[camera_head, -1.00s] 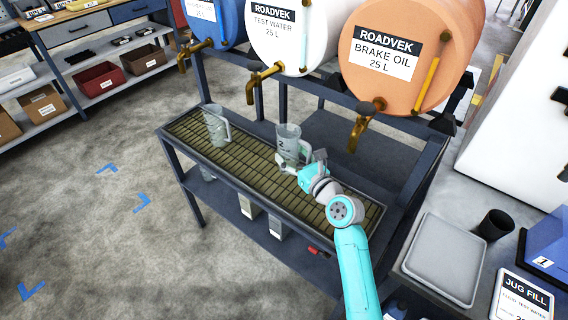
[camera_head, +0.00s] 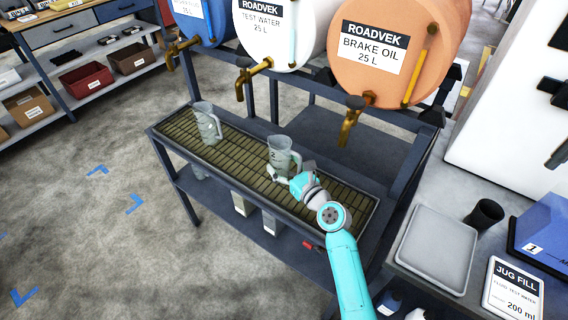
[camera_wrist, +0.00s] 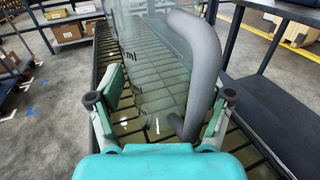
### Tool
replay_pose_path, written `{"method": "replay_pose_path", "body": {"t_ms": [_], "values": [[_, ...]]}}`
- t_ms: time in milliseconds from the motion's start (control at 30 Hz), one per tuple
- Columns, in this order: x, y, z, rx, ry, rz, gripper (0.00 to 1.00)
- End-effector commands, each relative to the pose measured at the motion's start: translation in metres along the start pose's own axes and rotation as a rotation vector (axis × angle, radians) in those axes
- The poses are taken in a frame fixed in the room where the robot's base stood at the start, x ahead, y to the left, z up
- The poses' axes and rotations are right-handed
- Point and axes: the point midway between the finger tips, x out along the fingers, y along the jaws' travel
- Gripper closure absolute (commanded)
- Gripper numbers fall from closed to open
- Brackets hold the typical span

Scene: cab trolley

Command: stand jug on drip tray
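A clear grey jug (camera_head: 281,155) with a thick grey handle is over the slatted drip tray (camera_head: 335,197), upright, with its base at or very near the slats. It fills the middle of the wrist view (camera_wrist: 150,60), its handle on the near right side. My gripper (camera_head: 284,179) is low at the jug's near side. A second similar jug (camera_head: 207,124) stands farther left on the tray.
Blue, white "TEST WATER" (camera_head: 278,30) and orange "BRAKE OIL" (camera_head: 390,50) barrels with brass taps (camera_head: 350,122) hang behind the tray. At right a bench carries a grey tray (camera_head: 437,252), black cup (camera_head: 484,214) and "JUG FILL" card (camera_head: 512,290).

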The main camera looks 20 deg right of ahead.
Motion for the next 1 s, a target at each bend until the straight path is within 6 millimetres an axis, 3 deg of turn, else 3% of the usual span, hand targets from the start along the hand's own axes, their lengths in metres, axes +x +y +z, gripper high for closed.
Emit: {"method": "replay_pose_path", "body": {"t_ms": [433, 800, 1000], "values": [[-0.002, 0.0, 0.003, 0.001, 0.0, -0.001, 0.06], [-0.056, 0.0, 0.002, 0.002, 0.001, -0.001, 0.06], [-0.073, 0.0, 0.003, 0.0, 0.001, -0.001, 0.06]]}}
